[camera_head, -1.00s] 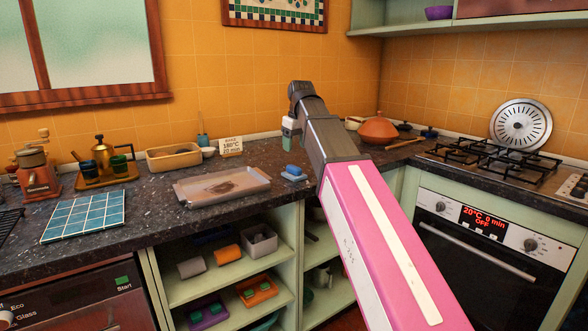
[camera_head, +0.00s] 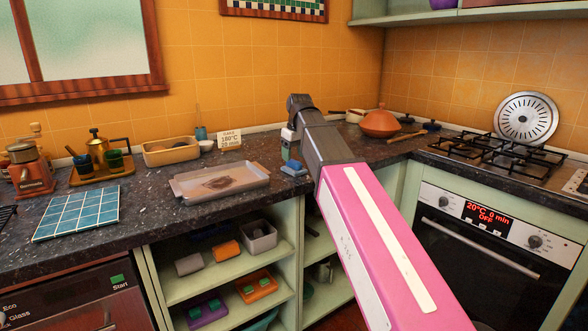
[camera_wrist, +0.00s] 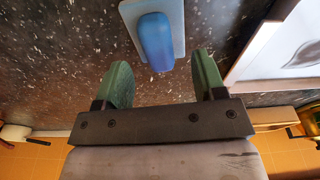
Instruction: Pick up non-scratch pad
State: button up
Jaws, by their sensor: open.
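The non-scratch pad (camera_head: 293,168) is a blue block on a paler blue flat base. It lies on the dark speckled counter, just right of a shallow tray. In the wrist view the pad (camera_wrist: 155,36) shows at the top middle, beyond the fingertips and roughly centred between them. In the head view my gripper (camera_head: 288,143) is just above and behind the pad, mostly hidden by my arm. The pad and fingers look apart.
The shallow tray (camera_head: 184,190) with a dark patch is close left of the pad, and its edge (camera_wrist: 252,50) is near one finger in the wrist view. A tan container (camera_head: 172,157) and a sign (camera_head: 229,141) stand behind. A terracotta pot (camera_head: 380,123) is at the back right.

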aim_at(294, 160)
jog(key=f, duration=0.3)
jog(key=shift+w+a+f, duration=0.1)
jog(key=shift+w+f, duration=0.1)
jog(key=c, duration=1)
jog(key=shift+r, duration=0.15)
notch_tip(294, 160, up, 4)
jog(key=shift+w+f, duration=0.1)
jog(key=a+r, duration=0.2)
jog(key=a, duration=0.2)
jog(key=a+r, duration=0.2)
jog(key=a, duration=0.1)
jog(key=s+a+r, duration=0.1)
jog(key=a+r, duration=0.2)
jog(key=a, duration=0.1)
jog(key=shift+s+a, duration=0.1)
jog(key=shift+a, duration=0.2)
